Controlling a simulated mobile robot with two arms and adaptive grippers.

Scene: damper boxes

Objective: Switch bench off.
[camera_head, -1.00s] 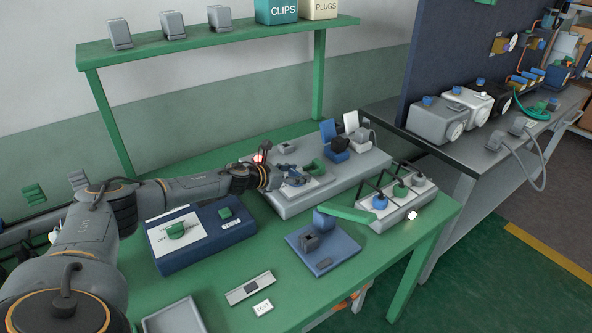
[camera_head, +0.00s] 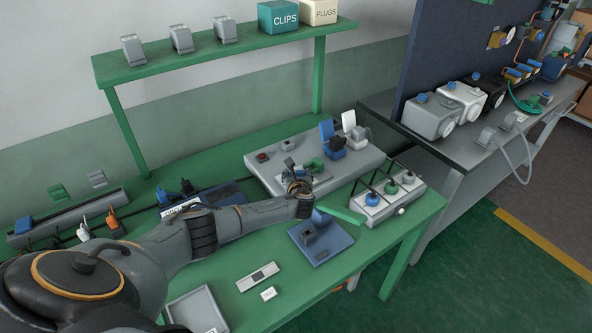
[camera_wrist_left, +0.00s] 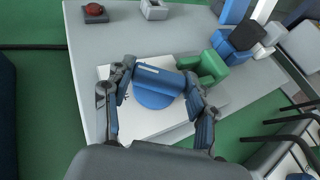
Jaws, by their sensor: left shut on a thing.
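The grey control box (camera_head: 262,178) stands at the back of the green bench (camera_head: 225,267). In the left wrist view, a blue rotary knob (camera_wrist_left: 158,82) with a bar handle sits on a white plate (camera_wrist_left: 145,125) on the box. My left gripper (camera_wrist_left: 157,88) is shut on this bar, one finger on each end. In the head view, my left gripper (camera_head: 298,187) hides most of the knob. A green handle (camera_wrist_left: 207,68) is just right of it. A red button or lamp (camera_head: 263,157) at the box's back left corner looks dark; it also shows in the left wrist view (camera_wrist_left: 94,10).
A blue box (camera_head: 228,192) is partly behind my arm.

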